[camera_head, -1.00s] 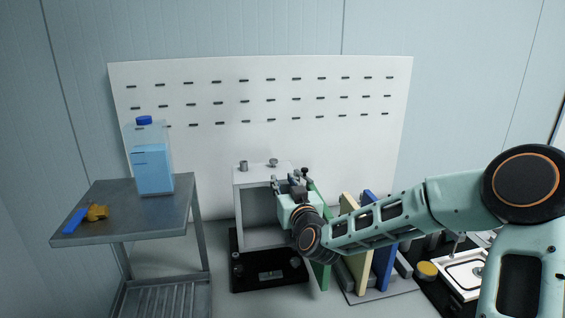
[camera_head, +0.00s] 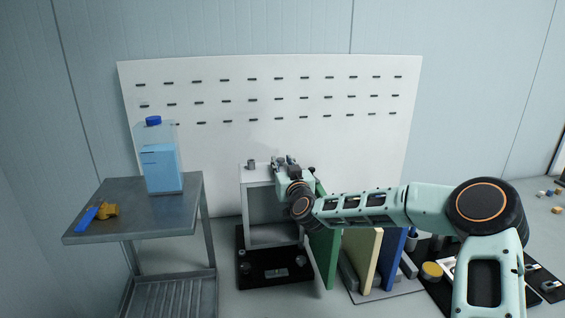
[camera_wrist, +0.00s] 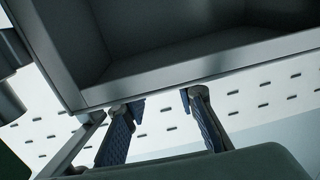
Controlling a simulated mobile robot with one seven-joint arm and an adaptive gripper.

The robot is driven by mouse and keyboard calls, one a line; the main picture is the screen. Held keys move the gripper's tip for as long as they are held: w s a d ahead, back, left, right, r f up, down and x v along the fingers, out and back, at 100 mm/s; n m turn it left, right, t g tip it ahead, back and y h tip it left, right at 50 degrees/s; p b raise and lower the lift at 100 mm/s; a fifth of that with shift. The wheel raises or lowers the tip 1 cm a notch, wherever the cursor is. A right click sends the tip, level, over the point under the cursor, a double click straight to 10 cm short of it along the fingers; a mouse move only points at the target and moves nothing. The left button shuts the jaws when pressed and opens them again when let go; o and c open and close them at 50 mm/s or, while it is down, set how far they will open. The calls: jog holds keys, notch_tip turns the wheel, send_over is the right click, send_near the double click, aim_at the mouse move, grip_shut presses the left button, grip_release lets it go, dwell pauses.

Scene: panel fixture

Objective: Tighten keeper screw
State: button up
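A grey box-shaped frame (camera_head: 243,208) with an open front stands on a black base plate (camera_head: 262,284). A small grey cylindrical knob (camera_head: 251,164) stands upright on the left of its top. A dark knob (camera_head: 311,169) shows at the top right. I cannot tell which one is the keeper screw. My gripper (camera_head: 285,161) is at the frame's top right, and its fingers hide that part of the top. In the wrist view my gripper (camera_wrist: 162,101) has its two fingers apart, with no object visible between them, close to the frame's edge (camera_wrist: 200,77).
A green panel (camera_head: 325,255), a cream panel (camera_head: 362,262) and a blue panel (camera_head: 388,258) stand upright to the right. A metal cart (camera_head: 150,221) at left holds a blue bottle (camera_head: 161,168). A white slotted board (camera_head: 215,145) stands behind.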

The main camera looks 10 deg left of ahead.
jog(key=shift+w, duration=0.1)
jog(key=shift+c, duration=0.3)
grip_shut()
jog(key=shift+a+f+m+h+b, duration=0.1)
jog(key=shift+a+m+h+b, duration=0.4)
jog(key=shift+b, duration=0.75)
jog(key=shift+d+m+t+h+b, duration=0.1)
jog(key=shift+m+t+h+b, duration=0.3)
jog(key=shift+h+b, duration=0.4)
jog(key=shift+m+h, duration=0.5)
jog(key=shift+h, duration=0.3)
jog(key=shift+m+h, duration=0.4)
jog(key=shift+h, duration=0.2)
jog(key=shift+a+m+h+p, duration=0.15)
jog(key=shift+m+h+p, duration=0.15)
jog(key=shift+m+h, duration=0.35)
jog(key=shift+a+m+h+p, duration=0.15)
jog(key=shift+m+h+p, duration=0.2)
jog(key=shift+h, duration=0.6)
jog(key=shift+m+h, duration=0.4)
jog(key=shift+h, duration=0.2)
